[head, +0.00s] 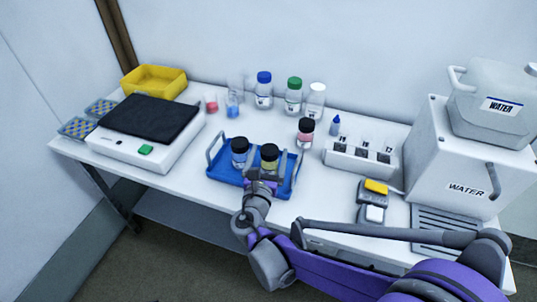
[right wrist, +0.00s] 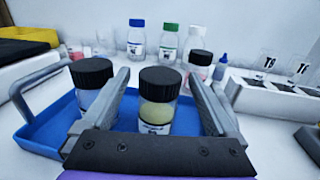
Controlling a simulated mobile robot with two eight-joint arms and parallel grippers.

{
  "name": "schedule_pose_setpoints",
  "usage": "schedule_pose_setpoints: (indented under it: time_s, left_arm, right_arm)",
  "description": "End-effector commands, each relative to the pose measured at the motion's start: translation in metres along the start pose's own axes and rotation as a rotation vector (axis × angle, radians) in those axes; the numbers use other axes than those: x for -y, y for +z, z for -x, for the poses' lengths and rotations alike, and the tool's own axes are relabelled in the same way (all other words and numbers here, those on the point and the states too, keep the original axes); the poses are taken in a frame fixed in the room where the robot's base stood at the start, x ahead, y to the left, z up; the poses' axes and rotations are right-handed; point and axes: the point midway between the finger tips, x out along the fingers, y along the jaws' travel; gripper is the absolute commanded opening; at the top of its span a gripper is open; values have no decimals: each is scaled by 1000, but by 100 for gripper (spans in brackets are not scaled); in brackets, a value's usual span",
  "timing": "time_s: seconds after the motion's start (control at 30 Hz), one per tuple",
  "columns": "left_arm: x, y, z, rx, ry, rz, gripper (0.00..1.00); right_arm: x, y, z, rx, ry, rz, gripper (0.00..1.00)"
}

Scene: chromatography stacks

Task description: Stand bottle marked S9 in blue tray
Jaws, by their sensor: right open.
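The blue tray (head: 217,172) with grey handles stands at the front middle of the bench. A black-capped bottle with yellow contents (head: 269,160) stands upright in it, towards the right. In the right wrist view this yellow bottle (right wrist: 156,114) is between my right gripper's fingers (right wrist: 158,78), with gaps at both sides. My right gripper (head: 265,176) is open at the tray's front side. A black-capped bottle with blue contents (head: 239,158) stands in the tray to the left. The label writing is too small to read, so I cannot tell which bottle is S9. My left gripper is out of view.
Behind the tray stand blue-capped (head: 264,92), green-capped (head: 294,97) and white-capped (head: 316,103) bottles, and a black-capped pink bottle (head: 306,133). A white rack (head: 345,160) is to the right, a white device (head: 150,150) to the left.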

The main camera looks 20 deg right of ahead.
Motion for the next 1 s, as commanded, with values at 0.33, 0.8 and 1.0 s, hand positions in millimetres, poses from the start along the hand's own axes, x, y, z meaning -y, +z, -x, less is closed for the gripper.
schedule_pose_setpoints:
  time_s: [0.33,0.8,1.0]
  left_arm:
    - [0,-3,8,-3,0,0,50]
    - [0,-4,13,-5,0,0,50]
    - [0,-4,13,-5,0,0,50]
  right_arm:
    - [-2,4,54,0,5,-2,94]
    - [0,3,119,0,1,0,94]
    - [0,3,120,0,-1,0,94]
